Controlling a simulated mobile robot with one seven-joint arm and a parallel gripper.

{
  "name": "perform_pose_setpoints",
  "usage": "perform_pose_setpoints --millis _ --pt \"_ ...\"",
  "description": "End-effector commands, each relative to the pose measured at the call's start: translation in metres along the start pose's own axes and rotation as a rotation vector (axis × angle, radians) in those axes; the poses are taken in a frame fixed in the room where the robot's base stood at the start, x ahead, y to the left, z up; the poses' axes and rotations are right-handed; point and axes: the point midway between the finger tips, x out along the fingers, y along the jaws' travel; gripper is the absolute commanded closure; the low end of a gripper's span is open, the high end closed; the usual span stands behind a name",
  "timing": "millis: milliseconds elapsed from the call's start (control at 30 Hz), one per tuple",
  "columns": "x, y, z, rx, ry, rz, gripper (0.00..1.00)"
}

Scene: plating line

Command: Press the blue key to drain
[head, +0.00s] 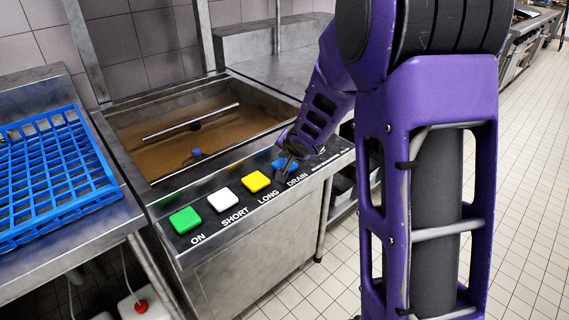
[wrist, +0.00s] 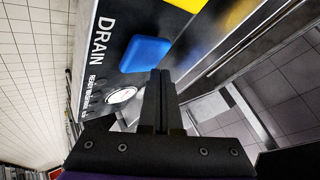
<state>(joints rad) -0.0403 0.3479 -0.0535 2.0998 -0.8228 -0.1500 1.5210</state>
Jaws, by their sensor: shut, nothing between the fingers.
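The blue key (head: 282,163) is at the right end of a row on the black control strip (head: 236,209), by the word DRAIN. In the head view my gripper (head: 287,165) partly covers it. In the wrist view the blue key (wrist: 145,54) lies just beyond and left of the shut fingertips of my gripper (wrist: 160,76). The gripper holds nothing. Whether the fingertips touch the key or hover over it, I cannot tell.
Yellow (head: 256,181), white (head: 222,199) and green (head: 185,220) keys sit left along the strip. Behind is a basin (head: 190,135) of brownish water. A blue rack (head: 60,180) lies on the left counter. Tiled floor is open on the right.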

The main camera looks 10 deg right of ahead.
Motion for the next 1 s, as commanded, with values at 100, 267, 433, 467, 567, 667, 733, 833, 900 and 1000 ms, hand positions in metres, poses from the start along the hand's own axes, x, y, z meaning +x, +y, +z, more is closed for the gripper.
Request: perform_pose_setpoints --millis 100,267,433,467,567,667,733,833,900,1000 --pt "0.0 0.0 0.0 0.0 0.0 0.0 1.0" --pt "0.0 0.0 0.0 0.0 0.0 0.0 1.0" --pt "0.0 0.0 0.0 0.0 0.0 0.0 1.0" --pt "0.0 0.0 0.0 0.0 0.0 0.0 1.0" --pt "0.0002 0.0002 0.0002 0.0 0.0 0.0 1.0" --pt "0.0017 0.0011 0.0015 0.0 -0.001 0.0 1.0" --pt "0.0034 0.0022 0.0028 0.0 -0.001 0.0 1.0" --pt "0.0056 0.0038 0.0043 0.0 0.0 -0.001 1.0" --pt "0.0061 0.0042 0.0045 0.0 0.0 -0.001 1.0" --pt "0.0059 0.0041 0.0043 0.0 0.0 0.0 1.0"
